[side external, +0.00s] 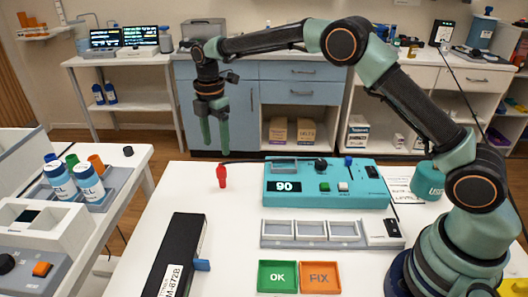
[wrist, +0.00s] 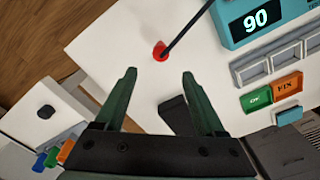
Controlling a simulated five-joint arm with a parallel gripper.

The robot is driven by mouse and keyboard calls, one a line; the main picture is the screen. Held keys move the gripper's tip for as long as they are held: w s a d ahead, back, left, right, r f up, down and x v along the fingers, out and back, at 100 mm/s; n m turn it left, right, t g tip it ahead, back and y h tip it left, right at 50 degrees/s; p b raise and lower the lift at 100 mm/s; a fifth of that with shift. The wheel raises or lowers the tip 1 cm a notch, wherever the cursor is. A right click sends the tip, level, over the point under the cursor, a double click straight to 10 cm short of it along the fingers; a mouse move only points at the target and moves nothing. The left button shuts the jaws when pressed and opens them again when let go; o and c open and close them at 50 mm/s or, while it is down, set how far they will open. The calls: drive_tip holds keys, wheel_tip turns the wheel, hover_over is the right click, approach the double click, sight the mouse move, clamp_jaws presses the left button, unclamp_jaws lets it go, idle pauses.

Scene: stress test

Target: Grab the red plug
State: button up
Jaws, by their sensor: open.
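The red plug (side external: 221,177) stands upright on the white table, left of the teal device. A dark cable runs from near its top to the device. In the wrist view the red plug (wrist: 160,51) shows beyond and roughly between my fingertips, with the cable leading up and right. My gripper (side external: 215,147) points down, a little above and left of the plug in the side view, and looks apart from it. My gripper in the wrist view (wrist: 159,72) has its two green fingers spread, with nothing between them.
The teal device (side external: 326,187) reads 90. A grey tray with empty slots (side external: 262,237), a green OK bin (side external: 277,277) and an orange FIX bin (side external: 320,278) stand in front of it. A black case (side external: 178,250) lies at the table's left. Bare table surrounds the plug.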

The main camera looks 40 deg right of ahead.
sight(220, 164)
drive_tip(key=f, duration=0.8)
drive_tip(key=shift+d+f, duration=0.25)
drive_tip(key=shift+d, duration=0.05)
clamp_jaws()
